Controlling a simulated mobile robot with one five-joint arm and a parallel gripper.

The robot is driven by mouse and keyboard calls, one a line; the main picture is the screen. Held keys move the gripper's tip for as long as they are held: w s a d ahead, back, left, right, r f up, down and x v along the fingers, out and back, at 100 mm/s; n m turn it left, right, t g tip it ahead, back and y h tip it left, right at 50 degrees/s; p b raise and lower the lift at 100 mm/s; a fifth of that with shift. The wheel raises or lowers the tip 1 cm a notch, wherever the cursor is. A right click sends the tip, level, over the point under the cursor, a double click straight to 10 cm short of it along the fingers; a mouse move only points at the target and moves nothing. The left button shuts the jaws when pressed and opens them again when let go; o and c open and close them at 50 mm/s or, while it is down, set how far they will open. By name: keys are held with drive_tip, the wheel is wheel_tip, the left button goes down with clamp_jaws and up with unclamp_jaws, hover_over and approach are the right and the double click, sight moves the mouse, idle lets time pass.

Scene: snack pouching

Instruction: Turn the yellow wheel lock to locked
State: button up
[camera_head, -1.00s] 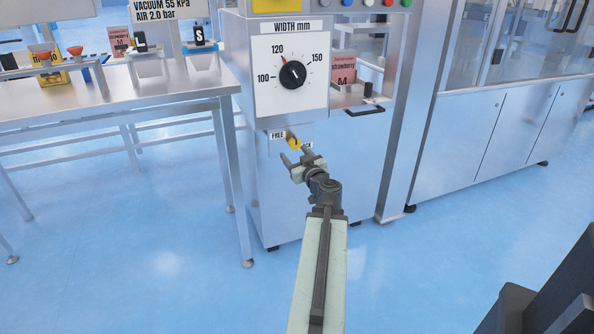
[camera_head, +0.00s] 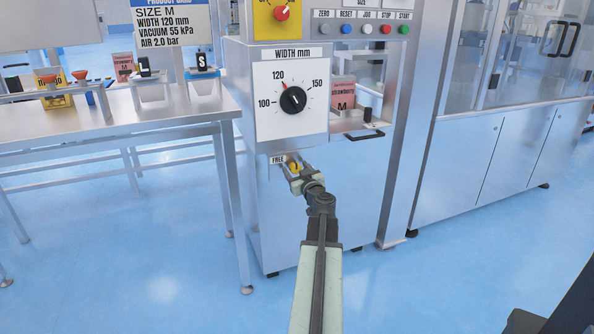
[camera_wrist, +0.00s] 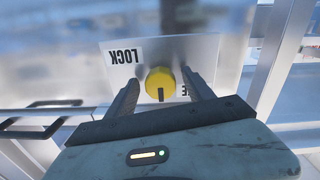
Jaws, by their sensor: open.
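The yellow wheel lock (camera_head: 296,167) is a round knob on a small plate on the front of the steel machine, below the width dial. In the wrist view the yellow wheel lock (camera_wrist: 159,80) has a dark mark pointing down in the picture. The upside-down LOCK label (camera_wrist: 125,56) is to its left; the FREE label is mostly hidden behind the right finger. My gripper (camera_head: 292,170) is open at the plate. In the wrist view the fingers of my gripper (camera_wrist: 160,84) stand on either side of the knob, with gaps visible.
The width dial (camera_head: 293,98) is above the lock, its red pointer near 120. A small shelf with a black handle (camera_head: 365,136) juts out to the right. A steel table (camera_head: 150,125) stands to the left. The blue floor in front is open.

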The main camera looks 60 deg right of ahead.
clamp_jaws()
drive_tip(key=shift+d, duration=0.15)
drive_tip(key=shift+m, duration=0.3)
drive_tip(key=shift+s+m, duration=0.1)
drive_tip(key=shift+m, duration=1.1)
drive_tip(key=m, duration=1)
drive_tip(key=shift+p, duration=0.3)
drive_tip(key=m, duration=0.4)
drive_tip(key=shift+m, duration=0.3)
